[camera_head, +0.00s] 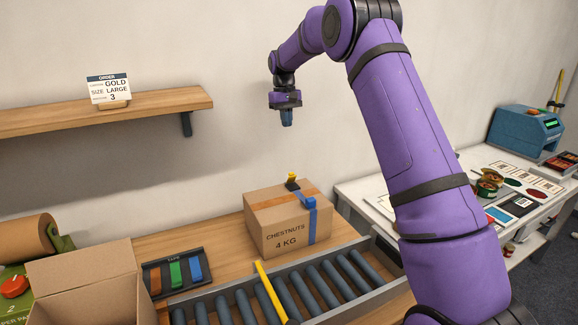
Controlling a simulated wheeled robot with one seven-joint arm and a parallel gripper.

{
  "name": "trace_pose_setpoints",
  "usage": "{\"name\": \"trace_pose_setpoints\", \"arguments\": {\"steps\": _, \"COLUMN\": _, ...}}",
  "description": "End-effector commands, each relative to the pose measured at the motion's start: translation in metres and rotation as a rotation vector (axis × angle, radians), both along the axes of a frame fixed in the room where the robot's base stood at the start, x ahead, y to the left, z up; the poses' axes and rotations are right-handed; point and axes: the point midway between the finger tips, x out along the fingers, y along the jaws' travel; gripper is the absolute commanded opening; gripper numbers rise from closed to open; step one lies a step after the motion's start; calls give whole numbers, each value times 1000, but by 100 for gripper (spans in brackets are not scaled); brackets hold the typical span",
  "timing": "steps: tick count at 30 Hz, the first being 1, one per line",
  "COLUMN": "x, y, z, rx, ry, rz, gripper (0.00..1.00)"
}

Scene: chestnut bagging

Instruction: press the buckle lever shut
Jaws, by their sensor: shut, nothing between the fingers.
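A closed cardboard box (275,232) marked "CHESTNUTS 4 KG" stands behind the roller conveyor. A blue strap (311,228) runs down its front, with a wider blue piece at the top front edge. A small black buckle-like piece with a yellow lever (292,177) shows at the top of the box toward the back. The yellow part appears to stand up from the black part. My gripper (287,124) is shut and empty, pointing down above the box, clear of the buckle and lever.
The roller conveyor (369,296) with a yellow bar (269,289) across it lies in front. An open carton (85,278) and a rack of coloured tapes (173,272) are at left. A shelf (160,107) holds an order card (108,88). A white side table (356,194) stands right.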

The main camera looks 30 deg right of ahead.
Motion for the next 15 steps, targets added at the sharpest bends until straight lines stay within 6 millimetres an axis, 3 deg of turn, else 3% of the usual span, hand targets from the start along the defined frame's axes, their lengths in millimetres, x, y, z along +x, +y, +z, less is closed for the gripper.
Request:
{"name": "trace_pose_setpoints", "arguments": {"steps": 1, "x": 9, "y": -4, "z": -14, "rx": 2, "ry": 15, "rz": -1, "gripper": 0}}
{"name": "trace_pose_setpoints", "arguments": {"steps": 7, "x": 32, "y": -14, "z": -55, "rx": 7, "ry": 59, "rz": -4, "gripper": 0}}
{"name": "trace_pose_setpoints", "arguments": {"steps": 15, "x": 43, "y": -19, "z": -80, "rx": 10, "ry": 85, "rz": -4, "gripper": 0}}
